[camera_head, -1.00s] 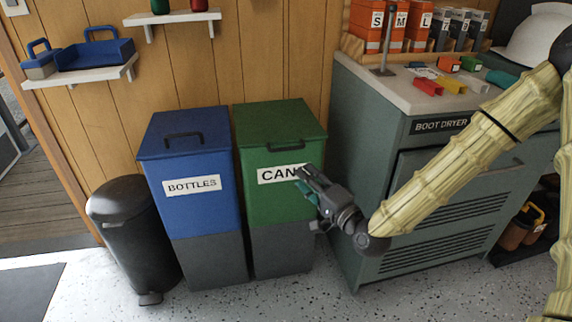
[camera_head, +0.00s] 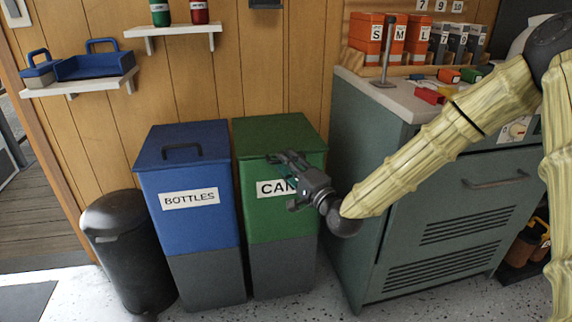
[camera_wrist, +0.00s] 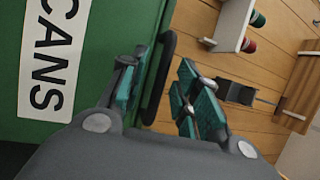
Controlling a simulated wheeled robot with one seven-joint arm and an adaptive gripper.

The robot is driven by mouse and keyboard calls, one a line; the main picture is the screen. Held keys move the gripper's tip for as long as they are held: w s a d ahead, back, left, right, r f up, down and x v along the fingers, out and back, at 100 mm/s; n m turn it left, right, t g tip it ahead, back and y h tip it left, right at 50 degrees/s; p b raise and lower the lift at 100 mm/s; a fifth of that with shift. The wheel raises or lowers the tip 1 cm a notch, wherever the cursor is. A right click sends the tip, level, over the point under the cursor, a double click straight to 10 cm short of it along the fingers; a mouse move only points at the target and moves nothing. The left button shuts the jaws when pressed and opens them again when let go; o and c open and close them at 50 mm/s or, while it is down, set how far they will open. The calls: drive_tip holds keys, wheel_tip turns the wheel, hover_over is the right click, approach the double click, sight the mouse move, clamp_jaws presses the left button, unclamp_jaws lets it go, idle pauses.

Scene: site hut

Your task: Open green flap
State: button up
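The green flap (camera_head: 278,132) is the closed lid of the green bin (camera_head: 252,211) labelled CANS. Its dark handle at the front edge is largely hidden by my gripper (camera_head: 280,166) in the head view. In the wrist view the dark handle (camera_wrist: 158,80) stands between the two teal-padded fingers of my gripper (camera_wrist: 163,92). The fingers are apart, one on each side of the handle. I cannot tell whether either finger touches it. The CANS label (camera_wrist: 50,55) and green bin front fill the left of the wrist view.
A blue bin (camera_head: 190,205) labelled BOTTLES stands left of the green bin, with a black pedal bin (camera_head: 127,250) beyond. The grey-green boot dryer cabinet (camera_head: 400,240) stands close on the right. A shelf (camera_head: 172,28) with small containers is on the wall above.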

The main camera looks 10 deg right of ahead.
drive_tip(key=shift+w+a+r, duration=0.15)
drive_tip(key=shift+w+a, duration=0.15)
drive_tip(key=shift+w, duration=0.25)
clamp_jaws()
